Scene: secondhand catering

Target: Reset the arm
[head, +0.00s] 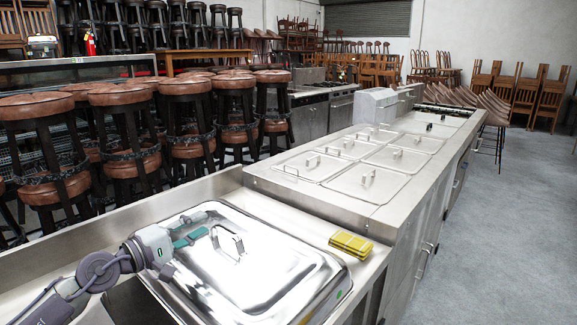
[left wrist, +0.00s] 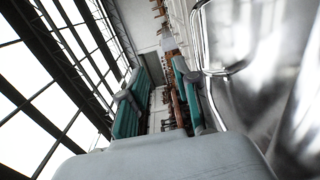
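My left gripper (head: 195,228) reaches in from the lower left of the head view, with its two teal fingers apart. It is above the left part of a large shiny steel lid (head: 290,270), just left of the lid's looped handle (head: 228,243). In the left wrist view, the gripper (left wrist: 162,75) shows a clear gap between its fingers and nothing held. The shiny steel lid (left wrist: 250,100) and its handle (left wrist: 205,40) fill the right side of that view. My right gripper is in neither view.
A yellow pack (head: 350,244) lies on the steel counter right of the lid. Behind it runs a counter with several lidded wells (head: 365,182). Stacked brown-topped stools (head: 130,130) crowd the left. The grey floor (head: 520,240) at right is free.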

